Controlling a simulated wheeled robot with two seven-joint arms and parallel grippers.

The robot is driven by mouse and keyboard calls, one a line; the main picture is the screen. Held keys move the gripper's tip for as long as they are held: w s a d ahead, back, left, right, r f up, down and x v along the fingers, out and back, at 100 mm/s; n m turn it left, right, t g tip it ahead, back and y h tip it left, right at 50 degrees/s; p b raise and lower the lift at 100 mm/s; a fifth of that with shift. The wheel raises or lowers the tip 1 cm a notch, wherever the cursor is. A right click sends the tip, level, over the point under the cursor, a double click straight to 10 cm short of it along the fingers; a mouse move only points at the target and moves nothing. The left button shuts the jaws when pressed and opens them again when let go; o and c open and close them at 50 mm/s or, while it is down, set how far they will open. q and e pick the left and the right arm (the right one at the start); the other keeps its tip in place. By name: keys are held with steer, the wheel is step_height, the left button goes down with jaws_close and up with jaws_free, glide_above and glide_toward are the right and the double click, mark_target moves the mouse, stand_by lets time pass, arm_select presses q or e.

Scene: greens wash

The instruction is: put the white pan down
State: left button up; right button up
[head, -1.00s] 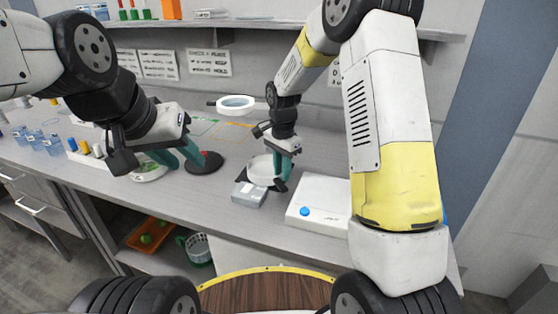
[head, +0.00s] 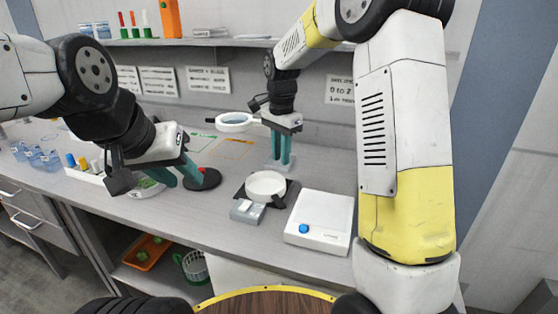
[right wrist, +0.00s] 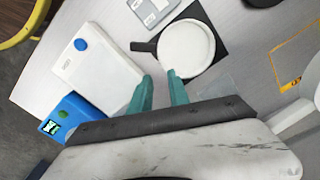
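The white pan (head: 266,185) sits upright on a dark square mat (head: 239,193) on the bench, its short dark handle pointing to the front right.
A white scale with a blue knob (head: 322,222) stands right of the pan. A small grey box (head: 247,211) lies in front of the mat. A ring magnifier (head: 234,122) stands behind. A white tray with greens (head: 147,188) is by my left gripper. A shelf (head: 200,42) runs above.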

steer(key=s+d+r+n+t+y, duration=0.1)
steer(key=s+d+r+n+t, duration=0.2)
steer(key=s+r, duration=0.35)
steer(key=s+d+r+n+t, duration=0.1)
steer(key=s+d+r+n, duration=0.1)
steer(key=s, duration=0.7)
steer(key=s+d+r+n+t+y, duration=0.1)
steer(key=s+d+n+t, duration=0.1)
steer(key=s+n, duration=0.3)
steer(key=s+d, duration=0.1)
steer(key=s, duration=0.3)
steer(key=shift+s+d+r+n, duration=0.3)
steer(key=shift+s+r, duration=0.05)
steer(key=shift+s, duration=0.05)
